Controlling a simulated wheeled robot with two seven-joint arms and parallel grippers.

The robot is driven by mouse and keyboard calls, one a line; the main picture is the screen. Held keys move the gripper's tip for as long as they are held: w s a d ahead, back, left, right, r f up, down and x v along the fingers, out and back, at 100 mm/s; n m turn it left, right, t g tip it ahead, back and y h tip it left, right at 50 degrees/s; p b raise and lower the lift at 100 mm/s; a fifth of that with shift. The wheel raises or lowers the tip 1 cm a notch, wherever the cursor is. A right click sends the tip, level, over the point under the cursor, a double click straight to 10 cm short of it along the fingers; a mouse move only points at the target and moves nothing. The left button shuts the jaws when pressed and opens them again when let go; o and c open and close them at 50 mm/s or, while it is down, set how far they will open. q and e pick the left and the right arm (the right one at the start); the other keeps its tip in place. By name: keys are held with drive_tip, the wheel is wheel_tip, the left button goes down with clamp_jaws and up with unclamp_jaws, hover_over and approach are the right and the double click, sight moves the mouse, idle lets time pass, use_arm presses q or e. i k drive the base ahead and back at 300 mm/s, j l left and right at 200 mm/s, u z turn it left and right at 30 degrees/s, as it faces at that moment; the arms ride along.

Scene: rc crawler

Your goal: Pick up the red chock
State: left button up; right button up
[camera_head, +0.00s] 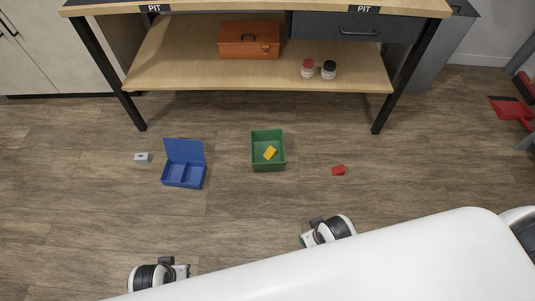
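The red chock (339,170) is a small red piece lying on the wooden floor, right of the green bin. My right gripper (312,232) is low in the view, below and a little left of the red chock, and apart from it. My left gripper (182,270) is at the bottom left, far from the chock. The fingers of both grippers are too small and partly hidden to tell whether they are open.
A green bin (267,166) holds a yellow block (270,153). A blue open-lidded box (184,180) and a small grey piece (142,157) lie to the left. A workbench (150,62) stands behind, with a red dustpan (508,108) at far right. Floor around the chock is clear.

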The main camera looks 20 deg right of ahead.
sight(339, 169)
drive_tip(key=z, duration=1.35)
drive_tip(key=i+l, duration=0.2)
drive_tip(key=i, duration=0.3)
drive_tip(key=z, duration=0.05)
